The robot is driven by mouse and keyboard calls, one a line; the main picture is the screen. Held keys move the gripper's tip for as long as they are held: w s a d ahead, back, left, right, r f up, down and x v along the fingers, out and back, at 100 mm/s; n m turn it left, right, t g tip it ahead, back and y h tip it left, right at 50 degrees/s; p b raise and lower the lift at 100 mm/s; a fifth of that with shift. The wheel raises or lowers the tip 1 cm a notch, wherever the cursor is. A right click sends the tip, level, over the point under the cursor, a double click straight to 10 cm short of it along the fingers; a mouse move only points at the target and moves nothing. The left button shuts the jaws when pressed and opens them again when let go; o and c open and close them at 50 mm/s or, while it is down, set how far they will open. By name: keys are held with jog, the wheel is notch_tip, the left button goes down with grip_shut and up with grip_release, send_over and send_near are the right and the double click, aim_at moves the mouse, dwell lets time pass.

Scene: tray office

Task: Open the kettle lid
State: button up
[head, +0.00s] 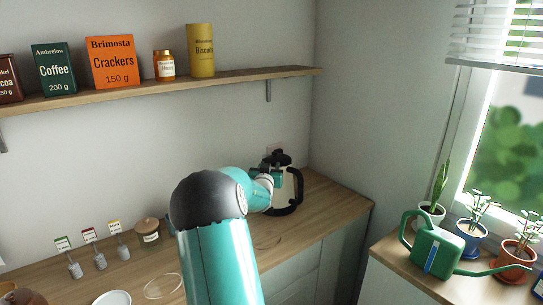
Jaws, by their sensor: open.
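The kettle (283,197) stands at the back right end of the wooden counter, near the wall corner. It has a pale body, a black handle on its right and a black lid with a knob (279,157) on top. The lid looks closed. My teal arm reaches across the counter towards it. My gripper (277,175) is at the upper part of the kettle, just below the lid in the picture, and covers the kettle's left side. The gripper is open; its fingertips are small and partly hidden, and I cannot tell whether they touch the kettle.
A wall shelf (170,84) above holds boxes, a jar and a yellow tin. A lidded jar (147,231) and several small tagged holders stand left on the counter. A green watering can (437,245) and potted plants stand on the right sill. The counter's front right is mostly clear.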

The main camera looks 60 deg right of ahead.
aim_at(274, 154)
jog(key=x, duration=1)
jog(key=shift+d+f, duration=0.15)
jog(key=shift+d, duration=0.15)
grip_shut()
